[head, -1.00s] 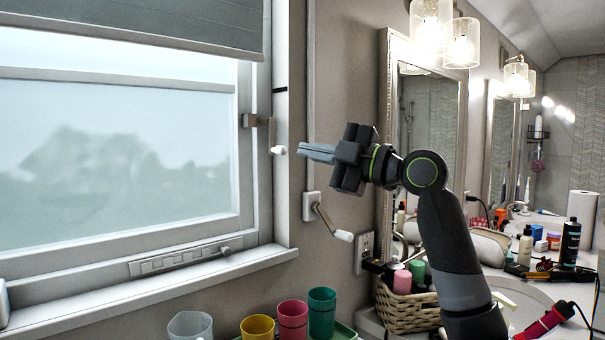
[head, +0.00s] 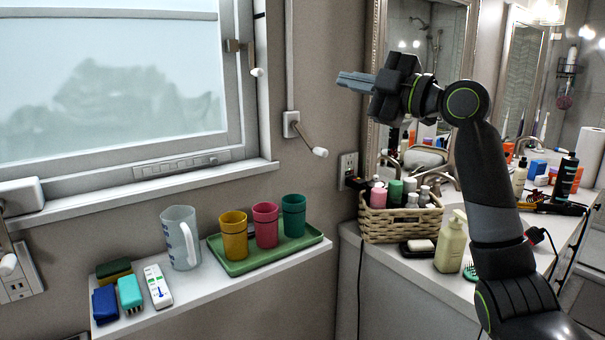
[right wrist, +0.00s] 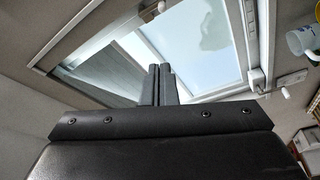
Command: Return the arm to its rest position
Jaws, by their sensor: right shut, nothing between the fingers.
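My right gripper (head: 356,82) is raised in front of the wall between the window and the mirror. Its fingers point left, lie together and hold nothing. In the right wrist view the two fingers (right wrist: 157,84) are side by side with the window (right wrist: 200,45) beyond them. My right arm (head: 490,190) rises from the lower right over the counter. My left gripper is not in any view.
A white shelf (head: 190,308) bears a pitcher (head: 181,238), a green tray (head: 262,262) with three cups, and brushes. A wicker basket (head: 400,226) and a pump bottle (head: 451,245) stand on the counter. A crank handle (head: 308,142) sticks out from the wall. The air around the gripper is clear.

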